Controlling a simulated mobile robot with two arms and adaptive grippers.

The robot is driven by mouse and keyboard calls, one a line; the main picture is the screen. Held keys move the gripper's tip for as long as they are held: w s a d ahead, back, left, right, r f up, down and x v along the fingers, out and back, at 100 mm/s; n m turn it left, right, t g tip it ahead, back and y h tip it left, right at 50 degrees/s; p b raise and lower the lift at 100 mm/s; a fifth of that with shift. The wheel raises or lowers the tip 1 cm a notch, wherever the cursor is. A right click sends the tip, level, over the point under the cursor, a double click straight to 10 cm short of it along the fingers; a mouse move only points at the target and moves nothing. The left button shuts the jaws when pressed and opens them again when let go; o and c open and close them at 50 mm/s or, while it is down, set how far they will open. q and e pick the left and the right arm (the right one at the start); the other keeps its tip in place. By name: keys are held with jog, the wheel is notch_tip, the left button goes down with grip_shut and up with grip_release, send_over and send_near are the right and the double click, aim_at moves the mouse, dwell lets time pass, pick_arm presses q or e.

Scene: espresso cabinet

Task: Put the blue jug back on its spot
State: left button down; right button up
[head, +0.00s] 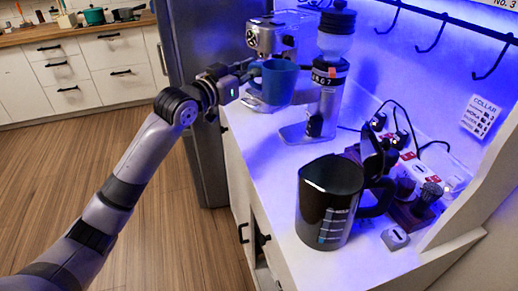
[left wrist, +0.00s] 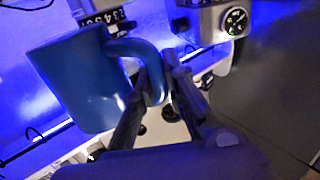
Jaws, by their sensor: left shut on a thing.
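The blue jug (head: 279,84) is held upright or nearly so above the far part of the white counter, in front of the espresso machine and left of the grinder. My left gripper (head: 252,76) is shut on its handle, which is on the left side of the jug in the head view. In the left wrist view the blue jug (left wrist: 75,82) fills the upper left and looks tilted with the camera. There the fingers of my left gripper (left wrist: 165,75) close around the curved handle. I cannot make out a marked spot for the jug. My right gripper is not in view.
The silver espresso machine (head: 276,34) and the tall grinder (head: 330,75) stand close behind and beside the jug. A large black pitcher (head: 326,205) stands nearer on the counter (head: 275,165). Small tools stand along the wall at right. The counter left of the pitcher is clear.

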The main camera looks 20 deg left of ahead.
pick_arm(q)
jog(key=shift+s+a+f+p, duration=0.1)
jog(key=shift+f+p, duration=0.1)
jog(key=shift+f, duration=4.55)
jog(key=shift+s+a+f+p, duration=0.1)
jog(key=shift+f+p, duration=0.1)
jog(key=shift+f, duration=4.55)
jog(key=shift+f, duration=0.25)
jog(key=c, duration=1.6)
grip_release()
jog(key=shift+c, duration=0.2)
jog(key=shift+r, duration=0.1)
jog(key=shift+r, duration=0.2)
jog(key=b+v, duration=0.1)
jog(key=v, duration=1.1)
